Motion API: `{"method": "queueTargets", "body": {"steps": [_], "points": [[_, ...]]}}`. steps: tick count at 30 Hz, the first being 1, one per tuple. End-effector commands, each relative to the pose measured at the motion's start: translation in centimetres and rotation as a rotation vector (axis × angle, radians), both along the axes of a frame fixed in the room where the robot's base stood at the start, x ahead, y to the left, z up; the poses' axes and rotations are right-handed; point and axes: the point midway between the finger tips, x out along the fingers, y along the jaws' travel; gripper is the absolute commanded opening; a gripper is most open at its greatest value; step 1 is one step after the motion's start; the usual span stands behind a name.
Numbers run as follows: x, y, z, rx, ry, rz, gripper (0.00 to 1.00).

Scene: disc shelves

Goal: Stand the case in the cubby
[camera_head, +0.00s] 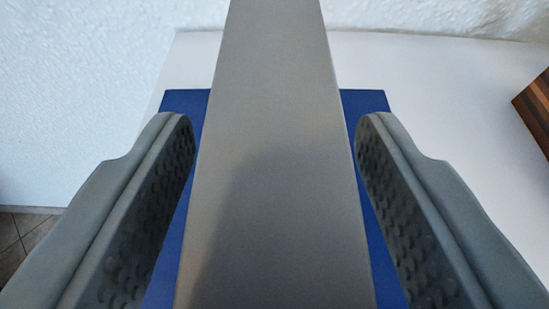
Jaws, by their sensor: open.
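A grey, flat-faced case (265,130) runs up the middle of the picture, from the bottom edge to the top. My gripper (275,130) is open, with one finger on each side of the case. A narrow gap shows between the left fingertip and the case; the right fingertip is very close to it, and I cannot tell whether they touch. The lower end of the case is out of view. No cubby can be made out for certain.
A blue flat-looking piece (365,102) lies behind the case and fingers, on a white surface (440,90). A striped brown wooden object (538,108) is cut off at the right edge. A textured pale wall and tiled floor (20,232) show at the left.

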Motion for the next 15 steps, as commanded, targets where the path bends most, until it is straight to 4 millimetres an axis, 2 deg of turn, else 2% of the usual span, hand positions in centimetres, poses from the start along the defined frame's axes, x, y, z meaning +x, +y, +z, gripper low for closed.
{"method": "queueTargets", "body": {"steps": [15], "points": [[-7.6, 0.0, 2.9, 0.000, -0.002, 0.000, 0.53]]}}
